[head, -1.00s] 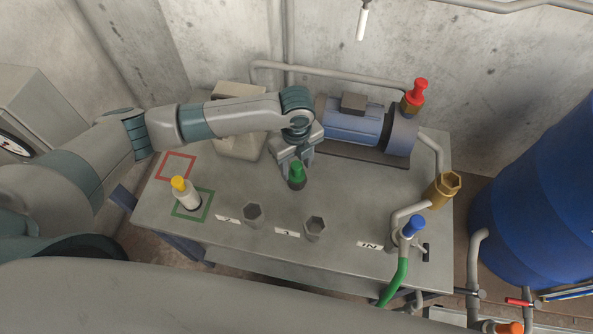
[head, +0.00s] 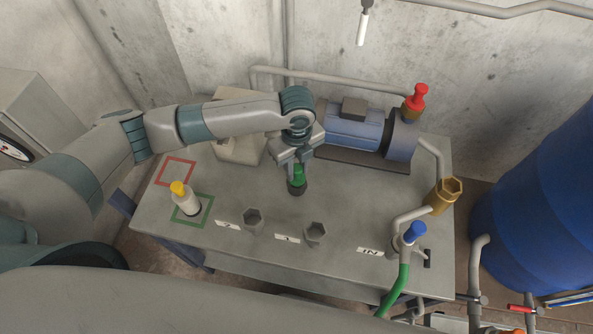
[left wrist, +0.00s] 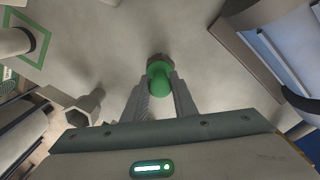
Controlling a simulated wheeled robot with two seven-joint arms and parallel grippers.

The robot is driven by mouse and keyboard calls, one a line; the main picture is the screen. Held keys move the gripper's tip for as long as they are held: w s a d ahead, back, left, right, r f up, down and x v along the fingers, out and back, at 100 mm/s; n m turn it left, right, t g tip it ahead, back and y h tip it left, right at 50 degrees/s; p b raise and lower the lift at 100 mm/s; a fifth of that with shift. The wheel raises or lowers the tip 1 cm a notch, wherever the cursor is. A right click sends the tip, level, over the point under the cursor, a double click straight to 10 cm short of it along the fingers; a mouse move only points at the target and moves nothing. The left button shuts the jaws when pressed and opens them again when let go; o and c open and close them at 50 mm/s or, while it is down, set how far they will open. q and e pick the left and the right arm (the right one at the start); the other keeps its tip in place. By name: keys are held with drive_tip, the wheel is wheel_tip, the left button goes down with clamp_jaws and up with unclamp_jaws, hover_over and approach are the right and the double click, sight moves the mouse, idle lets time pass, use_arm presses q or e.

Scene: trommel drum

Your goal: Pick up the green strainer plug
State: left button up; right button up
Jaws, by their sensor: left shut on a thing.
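The green strainer plug (head: 298,176) has a green top and a dark base. It stands upright on the grey bench, in front of the blue motor. My left gripper (head: 296,165) reaches down over it, with its fingers shut on the green top. In the left wrist view the green plug (left wrist: 159,77) sits between the two fingertips (left wrist: 160,88), its dark base farther out. The base seems to rest on the bench; I cannot tell of any gap. My right gripper is not in view.
A yellow-topped plug (head: 186,198) stands in the green square, with an empty red square (head: 176,172) behind it. Two open hex sockets (head: 253,220) (head: 315,234) are in front. The blue motor (head: 350,128) and a brass fitting (head: 441,197) stand to the right.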

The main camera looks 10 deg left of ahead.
use_arm(q)
wheel_tip(320, 180, up, 2)
drive_tip(key=shift+w+r+b, duration=0.1)
drive_tip(key=shift+r+b, duration=0.1)
drive_tip(key=shift+b, duration=0.35)
drive_tip(key=s+d+r+b, duration=0.3)
drive_tip(key=d+r, duration=0.4)
drive_tip(key=d, duration=0.4)
drive_tip(key=shift+d+r, duration=0.15)
drive_tip(key=shift+r, duration=0.05)
drive_tip(key=shift+s, duration=0.2)
